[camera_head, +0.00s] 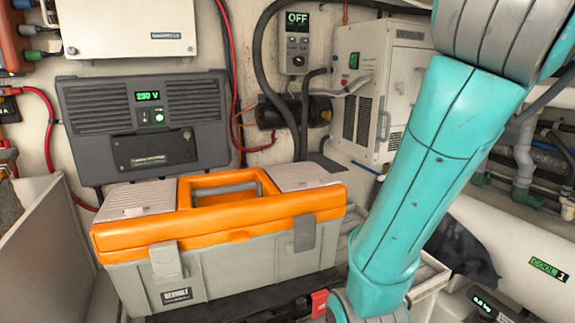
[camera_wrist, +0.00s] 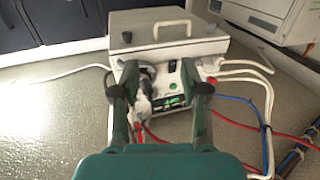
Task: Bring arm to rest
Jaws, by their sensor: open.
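My arm's teal link (camera_head: 425,175) slants across the right half of the head view, from the upper right down to the bottom edge. My gripper is not seen in that view. In the wrist view my gripper (camera_wrist: 160,90) is open, with its two dark green fingers apart and nothing clearly held between them. Beyond the fingers is a white box (camera_wrist: 165,50) with a handle on top and small green lights on its front. The fingers overlap the box in the picture; I cannot tell whether they touch it.
An orange and grey toolbox (camera_head: 225,255) stands left of my arm. Behind it are a dark panel reading 230 V (camera_head: 150,120) and a white cabinet (camera_head: 385,85). A white cylinder (camera_head: 520,255) lies at right. White, red and blue cables (camera_wrist: 262,110) run beside the white box.

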